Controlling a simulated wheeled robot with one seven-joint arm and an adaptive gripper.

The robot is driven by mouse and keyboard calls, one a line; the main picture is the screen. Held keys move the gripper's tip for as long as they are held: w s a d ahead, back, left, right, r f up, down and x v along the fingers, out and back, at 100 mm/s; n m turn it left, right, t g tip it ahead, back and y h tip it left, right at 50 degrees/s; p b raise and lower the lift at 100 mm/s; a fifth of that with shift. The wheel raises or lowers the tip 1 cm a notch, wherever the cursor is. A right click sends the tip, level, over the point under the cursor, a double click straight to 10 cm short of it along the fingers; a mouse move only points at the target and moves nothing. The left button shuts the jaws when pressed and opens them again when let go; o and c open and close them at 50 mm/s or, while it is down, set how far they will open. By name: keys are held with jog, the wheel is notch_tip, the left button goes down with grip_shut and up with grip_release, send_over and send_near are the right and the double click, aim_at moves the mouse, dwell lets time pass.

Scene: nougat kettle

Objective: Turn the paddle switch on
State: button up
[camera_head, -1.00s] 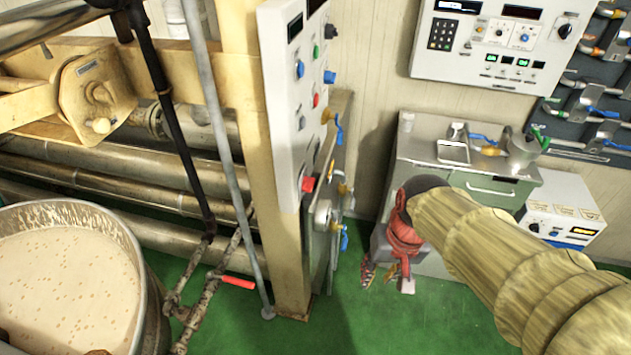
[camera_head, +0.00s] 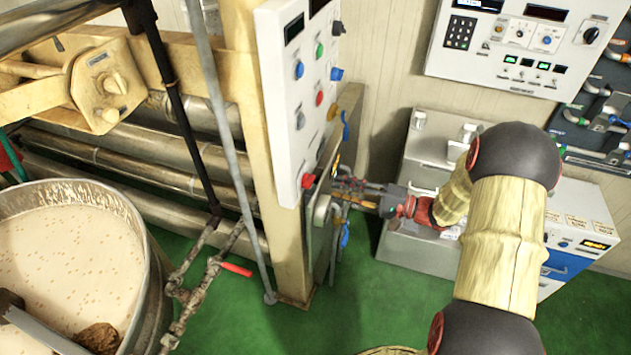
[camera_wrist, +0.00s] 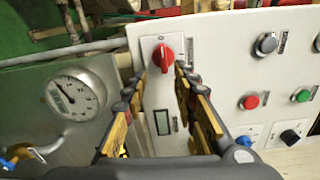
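The paddle switch (camera_wrist: 163,57) is a red knob with a raised bar on a white plate. In the wrist view it sits upper centre, its bar about upright, with a small mark above it. In the head view a red piece, apparently the same paddle switch (camera_head: 308,180), sticks out at the panel's lower end. My gripper (camera_wrist: 160,76) is open and empty. Its fingertips point at the switch, one on each side of its lower part. I cannot tell whether they touch it. In the head view my gripper (camera_head: 338,190) is just right of the panel.
The white control panel (camera_head: 283,110) carries several knobs and buttons, including a red button (camera_wrist: 249,102) and a green button (camera_wrist: 301,95). A round gauge (camera_wrist: 72,97) lies left of the switch. A kettle (camera_head: 150,270) of nougat stands at left. Green floor (camera_head: 340,315) is open in front.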

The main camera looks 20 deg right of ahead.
aim_at(309, 181)
jog(key=w+a+n+b, duration=0.1)
jog(key=w+a, duration=0.3)
jog(key=a, duration=0.2)
jog(key=shift+w+a+r, duration=0.2)
jog(key=shift+a+r, duration=0.05)
jog(key=shift+a, duration=0.05)
jog(key=shift+c, duration=0.5)
grip_shut()
